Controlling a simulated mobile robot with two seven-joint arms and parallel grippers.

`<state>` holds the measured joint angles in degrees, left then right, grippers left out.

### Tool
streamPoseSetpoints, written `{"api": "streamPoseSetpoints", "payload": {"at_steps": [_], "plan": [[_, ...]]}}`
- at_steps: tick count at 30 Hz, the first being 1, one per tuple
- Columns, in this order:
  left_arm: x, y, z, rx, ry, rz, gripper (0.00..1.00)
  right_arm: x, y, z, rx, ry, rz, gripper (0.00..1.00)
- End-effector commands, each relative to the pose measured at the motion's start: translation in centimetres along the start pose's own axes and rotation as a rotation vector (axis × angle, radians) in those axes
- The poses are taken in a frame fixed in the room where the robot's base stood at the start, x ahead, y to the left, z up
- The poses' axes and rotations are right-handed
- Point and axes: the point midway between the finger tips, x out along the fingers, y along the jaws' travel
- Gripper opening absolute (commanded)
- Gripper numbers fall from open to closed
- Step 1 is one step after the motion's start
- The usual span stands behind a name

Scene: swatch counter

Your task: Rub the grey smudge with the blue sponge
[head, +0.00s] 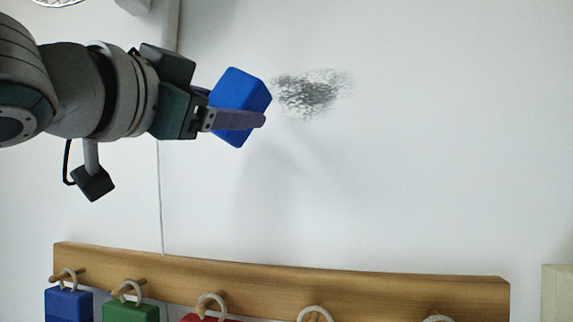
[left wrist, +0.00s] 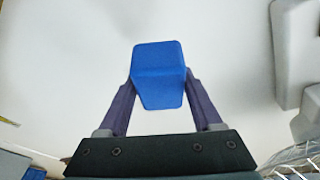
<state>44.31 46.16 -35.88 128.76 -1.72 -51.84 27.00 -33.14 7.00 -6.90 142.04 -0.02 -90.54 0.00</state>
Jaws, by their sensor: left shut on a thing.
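The grey smudge (head: 309,92) is a speckled dark patch on the white wall, in the upper middle of the head view. My left gripper (head: 238,112) comes in from the left and is shut on the blue sponge (head: 240,88). The sponge is just left of the smudge in the picture; whether it touches the wall I cannot tell. In the left wrist view the sponge (left wrist: 158,72) sits between both fingers of the gripper (left wrist: 158,95). The smudge does not show in that view. My right gripper is not in view.
A wooden peg rail (head: 280,282) runs along the bottom of the head view. Blue (head: 69,303), green (head: 130,311) and red blocks hang from it by loops. A thin cord (head: 160,200) runs down the wall. The wall right of the smudge is clear.

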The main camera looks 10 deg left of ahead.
Motion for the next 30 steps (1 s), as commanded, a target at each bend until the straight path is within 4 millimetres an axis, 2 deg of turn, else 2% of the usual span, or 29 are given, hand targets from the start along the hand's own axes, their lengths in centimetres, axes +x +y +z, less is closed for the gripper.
{"api": "streamPoseSetpoints", "payload": {"at_steps": [1, 5, 10, 21, 30], "plan": [[-0.1, 0.0, 0.0, 0.008, 0.059, -0.024, 0.05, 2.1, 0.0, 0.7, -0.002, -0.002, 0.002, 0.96], [-0.3, -1.2, -2.2, 0.024, 0.14, -0.064, 0.05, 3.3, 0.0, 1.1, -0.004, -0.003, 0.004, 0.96], [0.3, -1.8, -3.0, 0.029, 0.161, -0.079, 0.05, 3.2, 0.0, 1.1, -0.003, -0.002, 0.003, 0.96], [4.0, -2.1, -2.1, 0.027, 0.158, -0.077, 0.05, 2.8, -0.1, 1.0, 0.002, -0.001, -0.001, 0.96], [5.5, -2.1, -1.7, 0.027, 0.158, -0.076, 0.05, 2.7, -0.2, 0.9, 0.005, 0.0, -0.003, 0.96]]}}
